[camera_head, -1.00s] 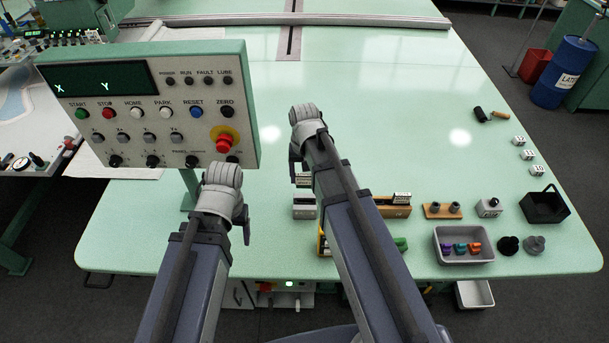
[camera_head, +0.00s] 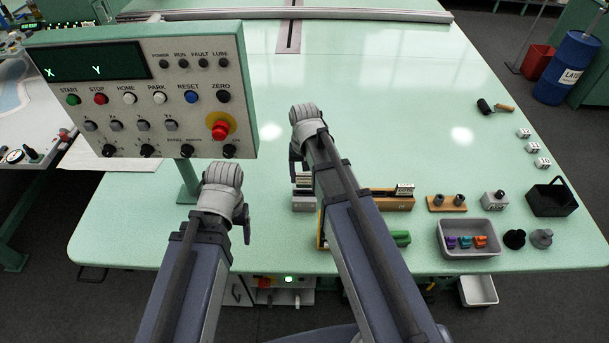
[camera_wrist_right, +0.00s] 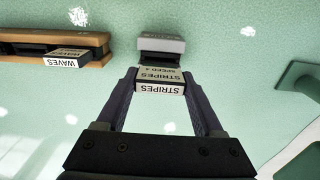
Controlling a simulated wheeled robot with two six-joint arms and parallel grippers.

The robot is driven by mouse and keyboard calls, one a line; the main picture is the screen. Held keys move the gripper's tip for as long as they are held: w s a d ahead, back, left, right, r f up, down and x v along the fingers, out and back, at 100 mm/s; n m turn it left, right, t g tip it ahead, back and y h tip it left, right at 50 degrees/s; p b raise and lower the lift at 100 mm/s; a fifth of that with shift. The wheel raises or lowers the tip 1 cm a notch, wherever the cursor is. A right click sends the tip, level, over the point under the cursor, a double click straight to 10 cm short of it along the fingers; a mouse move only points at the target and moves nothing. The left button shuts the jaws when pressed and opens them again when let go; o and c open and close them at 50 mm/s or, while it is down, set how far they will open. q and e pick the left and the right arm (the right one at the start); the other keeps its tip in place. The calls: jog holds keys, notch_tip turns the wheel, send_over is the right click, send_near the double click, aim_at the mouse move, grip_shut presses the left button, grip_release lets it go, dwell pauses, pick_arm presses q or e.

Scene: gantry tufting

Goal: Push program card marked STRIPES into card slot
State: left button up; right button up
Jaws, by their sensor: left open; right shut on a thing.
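The program card marked STRIPES (camera_wrist_right: 160,82) is between the two fingers of my right gripper (camera_wrist_right: 162,92), which is shut on it. Its white label faces the wrist camera. The grey card slot block (camera_wrist_right: 162,46) is directly beyond the card, and the card's far end meets its dark opening. I cannot tell how deep the card sits. In the head view, my right gripper (camera_head: 297,160) is above the grey block (camera_head: 303,202), and my arm hides part of that area. My left gripper (camera_head: 243,215) is open and empty below the control console.
A wooden card holder (camera_wrist_right: 15,42) with a WAVES card (camera_wrist_right: 68,58) stands beside the slot. The console (camera_head: 140,95) rises at left. A grey tray (camera_head: 469,252) of coloured pieces and a black basket (camera_head: 552,198) are at right. The table's middle is clear.

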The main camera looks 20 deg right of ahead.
pick_arm(q)
jog(key=shift+f+b, duration=0.6)
jog(key=shift+f, duration=0.25)
pick_arm(e)
jog(key=shift+f, duration=0.9)
pick_arm(q)
jog(key=shift+f+b, duration=1.6)
jog(key=shift+f, duration=0.05)
pick_arm(e)
jog(key=shift+f, duration=1.6)
jog(key=o, duration=1.6)
jog(key=shift+c, duration=0.2)
pick_arm(q)
jog(key=shift+r, duration=0.2)
pick_arm(e)
jog(key=shift+r, duration=0.15)
notch_tip(320, 180, up, 8)
jog(key=p, duration=0.8)
pick_arm(q)
notch_tip(320, 180, up, 8)
jog(key=shift+f, duration=0.25)
pick_arm(e)
jog(key=shift+f, duration=0.2)
jog(key=shift+f, duration=0.1)
